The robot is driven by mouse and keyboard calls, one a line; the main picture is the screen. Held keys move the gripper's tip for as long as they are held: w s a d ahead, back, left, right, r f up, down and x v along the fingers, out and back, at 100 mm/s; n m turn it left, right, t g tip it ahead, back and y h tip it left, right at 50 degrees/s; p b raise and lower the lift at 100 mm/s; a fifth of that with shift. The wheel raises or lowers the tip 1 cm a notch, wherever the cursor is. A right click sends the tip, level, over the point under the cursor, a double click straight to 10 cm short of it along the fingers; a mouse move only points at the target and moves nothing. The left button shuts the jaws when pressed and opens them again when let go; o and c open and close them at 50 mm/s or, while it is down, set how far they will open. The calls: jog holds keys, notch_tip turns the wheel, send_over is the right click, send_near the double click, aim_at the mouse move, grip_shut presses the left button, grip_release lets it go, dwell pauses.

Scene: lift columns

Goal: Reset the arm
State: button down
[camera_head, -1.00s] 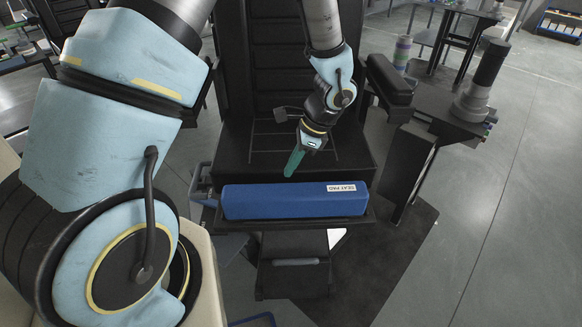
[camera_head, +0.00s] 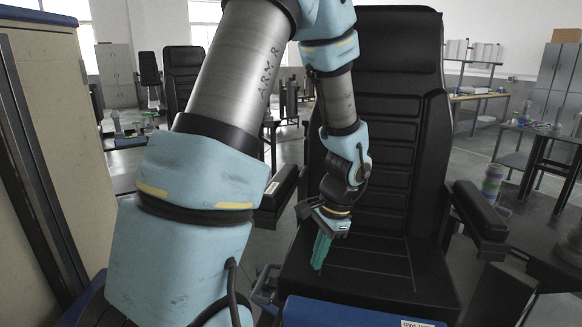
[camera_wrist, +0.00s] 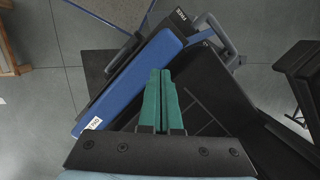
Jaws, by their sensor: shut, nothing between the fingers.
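My gripper (camera_head: 321,252) hangs from my arm over the black seat (camera_head: 395,270) in the head view, its green fingers pointing down. In the wrist view the two green fingers (camera_wrist: 162,78) lie side by side, shut, with nothing between them. My light-blue and grey arm crosses the head view from the lower left to the top middle, then comes down to the gripper. It hides part of the black chair (camera_head: 395,130).
A blue seat pad (camera_head: 350,313) lies at the front of the seat; it also shows in the wrist view (camera_wrist: 130,85). Black armrests (camera_head: 480,208) flank the seat. A beige cabinet (camera_head: 50,130) stands close on the left. Tables and shelves stand behind on the right.

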jog(key=s+a+r+n+h, duration=0.1)
jog(key=a+r+n, duration=0.2)
jog(key=a+n, duration=0.3)
jog(key=s+a+r+n+t+h+b, duration=0.1)
jog(key=a+r+n, duration=0.2)
jog(key=a+n, duration=0.3)
jog(key=shift+a+r+t+h, duration=0.3)
jog(key=shift+a, duration=0.55)
